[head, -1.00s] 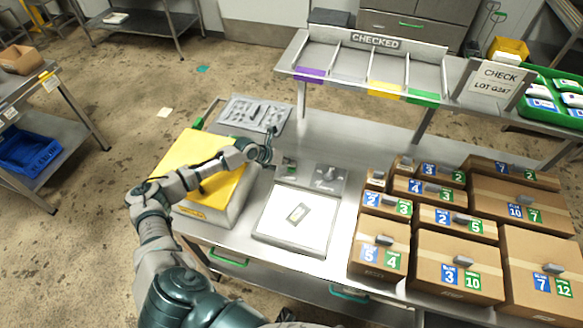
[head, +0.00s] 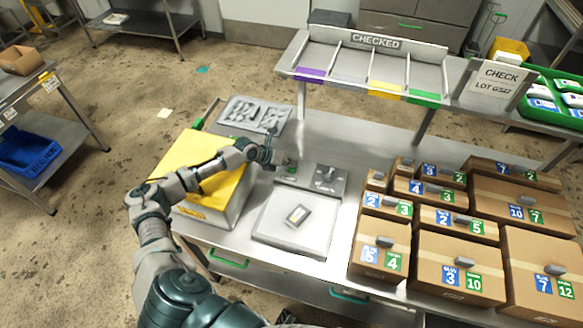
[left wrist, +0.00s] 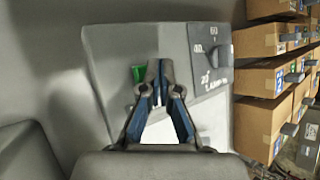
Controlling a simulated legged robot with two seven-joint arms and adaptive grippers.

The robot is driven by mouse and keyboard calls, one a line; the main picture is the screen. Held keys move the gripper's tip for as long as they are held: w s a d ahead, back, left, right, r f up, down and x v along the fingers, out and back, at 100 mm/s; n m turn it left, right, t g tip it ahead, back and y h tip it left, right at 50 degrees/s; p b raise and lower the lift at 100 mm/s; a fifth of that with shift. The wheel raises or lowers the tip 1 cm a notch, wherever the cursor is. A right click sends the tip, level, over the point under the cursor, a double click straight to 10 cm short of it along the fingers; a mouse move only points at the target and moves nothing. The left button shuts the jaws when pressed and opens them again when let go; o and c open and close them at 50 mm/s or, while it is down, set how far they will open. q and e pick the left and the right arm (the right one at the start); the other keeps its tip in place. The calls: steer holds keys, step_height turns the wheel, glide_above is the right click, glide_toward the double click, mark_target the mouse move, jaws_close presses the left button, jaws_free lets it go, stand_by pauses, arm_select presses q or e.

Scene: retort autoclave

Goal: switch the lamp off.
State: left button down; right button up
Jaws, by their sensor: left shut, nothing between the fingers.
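A small green switch (left wrist: 138,73) sits left of the plate, partly hidden by my fingers. My left gripper (left wrist: 157,72) is shut and empty, its tips at or just beside the switch; I cannot tell whether they touch. It also shows in the head view (head: 282,163). My right gripper is not in view.
A yellow-topped box (head: 205,165) stands under my left forearm. Several labelled cartons (head: 455,272) fill the right of the bench. A grey tray (head: 252,114) lies at the back left, and a CHECKED rack (head: 376,42) stands behind.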

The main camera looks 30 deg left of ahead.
mark_target(290, 168)
arm_select(q)
steer(key=shift+r, duration=0.6)
step_height(290, 168, up, 6)
steer(key=p, duration=0.3)
stand_by(0.5)
